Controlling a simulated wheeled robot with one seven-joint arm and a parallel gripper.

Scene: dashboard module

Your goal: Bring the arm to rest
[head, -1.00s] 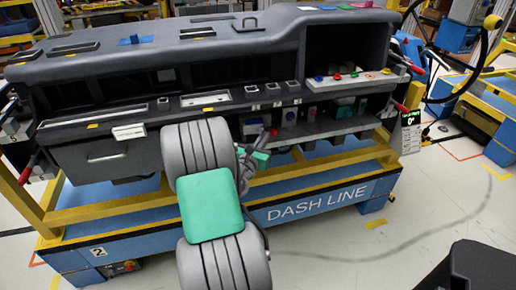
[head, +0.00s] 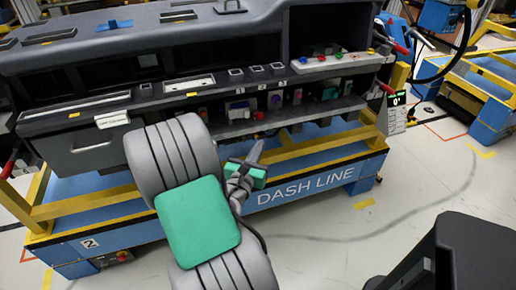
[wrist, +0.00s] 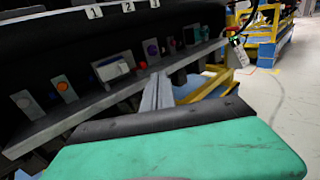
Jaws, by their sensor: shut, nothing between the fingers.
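My gripper (head: 254,152) is shut and empty, in front of the dashboard module in the head view. Its closed fingers also show in the wrist view (wrist: 157,92), pointing toward the module's lower shelf. My arm, grey with a green cover, reaches up from the bottom of the head view. The dashboard module (head: 120,57) is dark grey and rests on a blue and yellow cart marked DASH LINE (head: 318,187). I cannot tell the exact gap between the fingertips and the shelf.
The lower shelf (head: 300,112) holds several small coloured parts, also seen in the wrist view. A closed drawer (head: 95,147) is at the left. A small display (head: 397,108) stands at the cart's right end. Pale floor (head: 400,210) lies open at the right.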

